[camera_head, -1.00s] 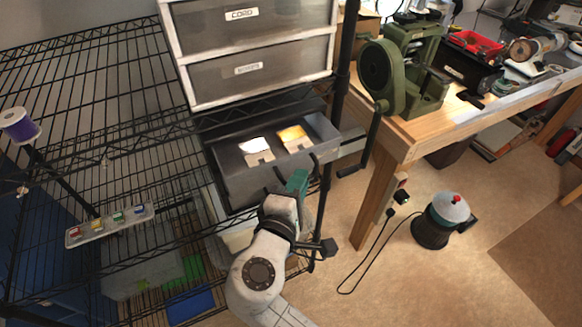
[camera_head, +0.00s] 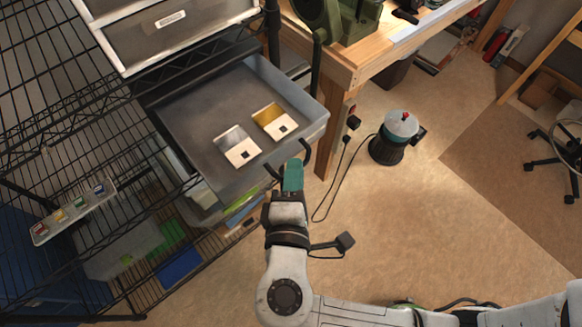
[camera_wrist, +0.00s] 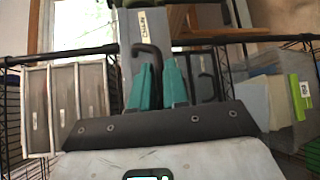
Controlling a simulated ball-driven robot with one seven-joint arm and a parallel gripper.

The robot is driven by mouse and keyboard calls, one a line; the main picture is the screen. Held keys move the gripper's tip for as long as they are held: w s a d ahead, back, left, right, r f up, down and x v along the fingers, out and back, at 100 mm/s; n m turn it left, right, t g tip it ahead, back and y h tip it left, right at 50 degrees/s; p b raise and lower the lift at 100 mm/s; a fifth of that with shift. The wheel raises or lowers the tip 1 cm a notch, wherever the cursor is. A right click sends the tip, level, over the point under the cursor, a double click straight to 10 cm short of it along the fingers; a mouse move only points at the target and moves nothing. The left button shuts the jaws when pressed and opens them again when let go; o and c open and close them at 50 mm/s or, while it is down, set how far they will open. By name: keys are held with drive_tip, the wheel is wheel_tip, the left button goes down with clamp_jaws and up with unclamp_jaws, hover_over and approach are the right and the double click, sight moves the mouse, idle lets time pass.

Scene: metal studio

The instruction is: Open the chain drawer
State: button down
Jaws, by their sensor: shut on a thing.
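The grey chain drawer (camera_head: 195,112) is pulled well out of the wire shelving in the head view. Two small cards or packets lie in it, one gold and white (camera_head: 275,122) and one silver and white (camera_head: 238,147). My gripper (camera_head: 293,176) is at the drawer's front, its teal fingers shut on the black handle (camera_head: 306,151). In the wrist view the dark curved handle (camera_wrist: 150,50) shows at the teal fingers (camera_wrist: 158,86), below a label (camera_wrist: 152,22) on the drawer front. The exact finger contact is partly hidden.
Another drawer unit (camera_head: 165,30) stands above the open drawer. A wooden workbench (camera_head: 345,65) with a green machine is close on the right. A round canister (camera_head: 394,138) with a cable stands on the floor. Open floor lies to the right.

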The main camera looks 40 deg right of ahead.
drive_tip(key=c, duration=1.2)
unclamp_jaws()
drive_tip(key=b+v, duration=0.1)
drive_tip(key=v, duration=0.9)
drive_tip(key=shift+s+a+b, duration=0.25)
drive_tip(key=shift+b, duration=0.1)
drive_tip(key=shift+r, duration=0.1)
